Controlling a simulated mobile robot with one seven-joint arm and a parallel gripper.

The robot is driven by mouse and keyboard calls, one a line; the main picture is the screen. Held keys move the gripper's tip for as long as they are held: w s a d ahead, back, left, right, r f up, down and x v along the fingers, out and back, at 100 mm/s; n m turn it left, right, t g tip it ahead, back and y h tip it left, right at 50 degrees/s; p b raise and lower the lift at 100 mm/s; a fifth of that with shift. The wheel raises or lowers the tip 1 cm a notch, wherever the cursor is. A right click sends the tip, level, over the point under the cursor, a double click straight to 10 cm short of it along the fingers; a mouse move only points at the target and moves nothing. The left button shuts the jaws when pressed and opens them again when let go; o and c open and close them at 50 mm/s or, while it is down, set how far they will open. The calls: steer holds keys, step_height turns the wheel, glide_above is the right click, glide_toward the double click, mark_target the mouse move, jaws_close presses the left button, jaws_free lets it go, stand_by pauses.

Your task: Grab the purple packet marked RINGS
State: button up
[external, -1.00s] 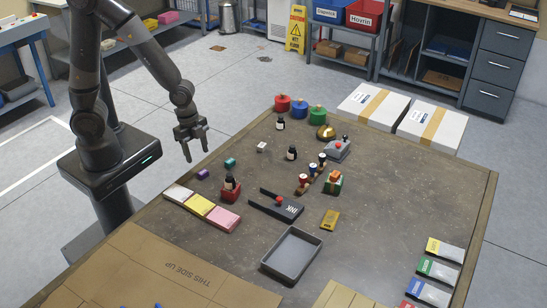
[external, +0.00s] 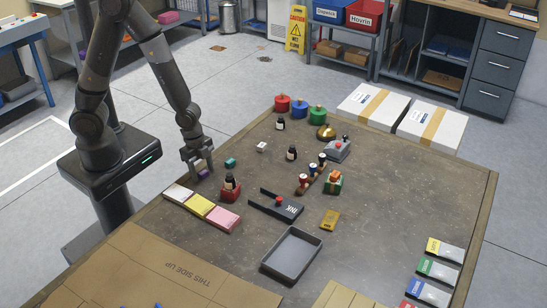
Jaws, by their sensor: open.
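A small purple item (external: 204,174) lies on the brown table near its left edge. It looks like a little block, and I cannot read any marking on it. My gripper (external: 202,172) is open and pointing down right at this item, with its fingers low and partly covering it. I cannot tell whether the fingers touch it. No label reading RINGS is legible in the view.
A teal block (external: 230,162) and a dark bottle in a red holder (external: 231,189) stand close by. White, yellow and pink pads (external: 202,207) lie just in front. A grey tray (external: 291,277) and several coloured packets (external: 437,270) are farther right.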

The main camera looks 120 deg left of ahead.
steer(key=c, duration=1.1)
steer(key=shift+o, duration=0.2)
steer(key=shift+r, duration=0.1)
